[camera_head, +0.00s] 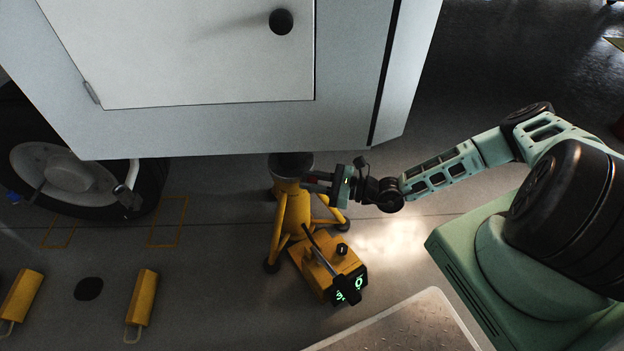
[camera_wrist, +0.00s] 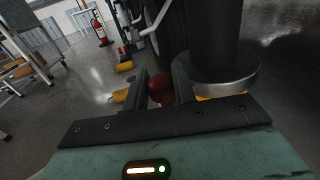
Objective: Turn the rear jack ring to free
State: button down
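The yellow jack (camera_head: 292,212) stands on splayed legs under the white body, with a dark round top. In the wrist view its dark column rises from a silver ring (camera_wrist: 225,78), just right of my fingers. My gripper (camera_head: 308,182) reaches in from the right at the jack's upper part. In the wrist view my gripper (camera_wrist: 162,78) has its two dark fingers apart, with a red ball-shaped knob (camera_wrist: 160,84) showing between them. The knob seems to fill the gap; whether the fingers press on it is unclear. The knob's link to the ring is hidden.
A yellow box with green lit digits (camera_head: 345,283) stands at the jack's foot. The white body (camera_head: 230,130) hangs low above. A wheel (camera_head: 70,175) is at left, with yellow chocks (camera_head: 142,298) on the floor. A metal plate (camera_head: 410,325) lies at the front.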

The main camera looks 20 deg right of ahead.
jog(key=c, duration=1.2)
grip_release()
jog(key=shift+o, duration=0.2)
jog(key=p+v, duration=0.2)
jog(key=v, duration=1.5)
jog(key=shift+s, duration=0.2)
jog(key=shift+d, duration=0.1)
jog(key=shift+c, duration=0.4)
